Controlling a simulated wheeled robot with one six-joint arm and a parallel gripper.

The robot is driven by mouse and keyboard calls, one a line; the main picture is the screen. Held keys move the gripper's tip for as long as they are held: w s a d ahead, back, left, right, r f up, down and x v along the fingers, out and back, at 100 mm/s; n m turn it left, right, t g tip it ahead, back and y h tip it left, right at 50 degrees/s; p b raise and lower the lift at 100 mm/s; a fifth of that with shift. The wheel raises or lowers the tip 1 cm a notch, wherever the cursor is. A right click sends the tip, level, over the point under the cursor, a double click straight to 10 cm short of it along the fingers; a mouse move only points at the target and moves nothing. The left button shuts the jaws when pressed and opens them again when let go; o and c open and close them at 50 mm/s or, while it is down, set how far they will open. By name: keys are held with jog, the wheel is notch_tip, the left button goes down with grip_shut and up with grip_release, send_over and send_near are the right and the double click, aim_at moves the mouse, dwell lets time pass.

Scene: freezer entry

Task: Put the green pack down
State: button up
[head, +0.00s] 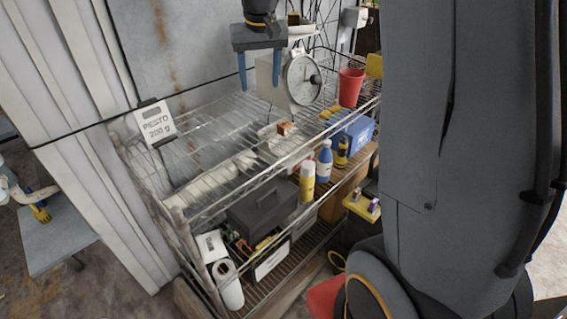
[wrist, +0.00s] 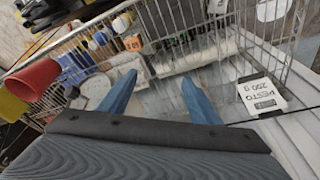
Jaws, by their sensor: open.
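My gripper (head: 260,74) is open above the top wire shelf, in front of the dial scale. Its two blue fingers also show in the wrist view (wrist: 160,82), apart with nothing between them. I cannot make out a green pack in either view. A white sign reading PESTO 200 g (head: 156,123) stands at the left end of the top wire shelf (head: 206,115). The sign also shows upside down at the right in the wrist view (wrist: 262,95). The shelf beside the sign looks bare.
A dial scale (head: 301,80) and a red cup (head: 350,88) stand toward the right of the rack. A blue bottle (head: 324,160), a yellow bottle (head: 307,182) and a dark toolbox (head: 262,208) are lower down. My arm hides the right side.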

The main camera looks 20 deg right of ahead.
jog(key=s+a+f, duration=0.1)
jog(key=s+f, duration=0.3)
jog(key=s, duration=0.4)
jog(key=s+a+f+n, duration=0.1)
jog(key=s+f, duration=0.3)
jog(key=s, duration=0.4)
jog(key=s+a+f+g, duration=0.1)
jog(key=s+f, duration=0.3)
jog(key=s, duration=0.5)
jog(key=shift+a+f, duration=0.2)
jog(key=shift+a, duration=0.2)
notch_tip(320, 180, down, 2)
jog(key=shift+f+b, duration=0.1)
jog(key=shift+b, duration=0.85)
